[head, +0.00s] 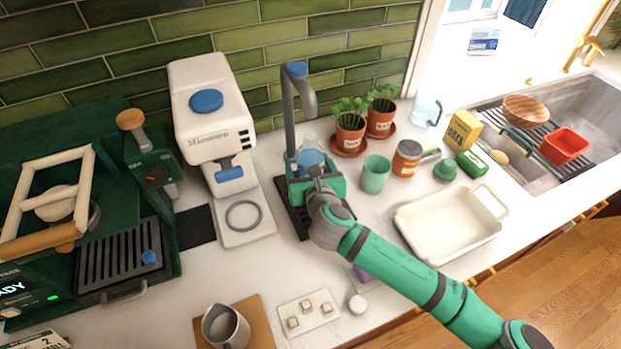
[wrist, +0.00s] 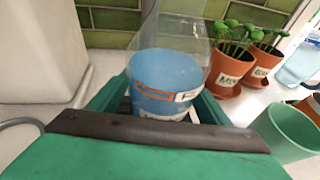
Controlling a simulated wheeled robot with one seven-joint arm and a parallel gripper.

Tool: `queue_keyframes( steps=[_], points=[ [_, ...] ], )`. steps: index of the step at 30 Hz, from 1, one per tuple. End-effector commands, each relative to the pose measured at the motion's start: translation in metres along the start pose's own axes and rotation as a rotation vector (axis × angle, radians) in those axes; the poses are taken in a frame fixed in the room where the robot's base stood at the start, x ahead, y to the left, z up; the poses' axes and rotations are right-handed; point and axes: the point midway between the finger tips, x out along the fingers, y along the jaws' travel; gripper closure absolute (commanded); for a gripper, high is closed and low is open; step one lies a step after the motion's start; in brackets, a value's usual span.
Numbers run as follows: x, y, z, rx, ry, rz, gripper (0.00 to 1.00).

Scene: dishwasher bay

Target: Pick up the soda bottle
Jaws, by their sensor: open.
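My gripper (head: 314,178) is open, with a finger on either side of the bottle. I cannot tell whether either finger touches it. The bottle's lower part is hidden by my gripper in the head view.
A grey tap-like post (head: 291,110) rises just left of the bottle, beside a white machine (head: 205,120). Potted plants (head: 349,135) and a green cup (head: 375,175) stand to the right. A white baking dish (head: 447,225) lies near the front edge. A sink is far right.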

Motion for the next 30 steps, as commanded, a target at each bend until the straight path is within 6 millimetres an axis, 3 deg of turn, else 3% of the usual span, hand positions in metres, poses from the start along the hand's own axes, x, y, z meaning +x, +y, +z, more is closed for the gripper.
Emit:
queue_keyframes(
  steps=[4, 9, 12, 22, 30],
  points=[
    [0.0, 0.0, 0.0, 0.0, 0.0, 0.001, 0.28],
    [0.0, 0.0, 0.0, -0.001, 0.0, 0.001, 0.69],
    [0.0, 0.0, 0.001, -0.001, -0.001, 0.001, 0.86],
    [-0.002, -0.001, 0.003, -0.002, -0.002, -0.001, 0.86],
    [-0.007, -0.009, 0.017, 0.001, -0.002, -0.012, 0.86]
  ],
)
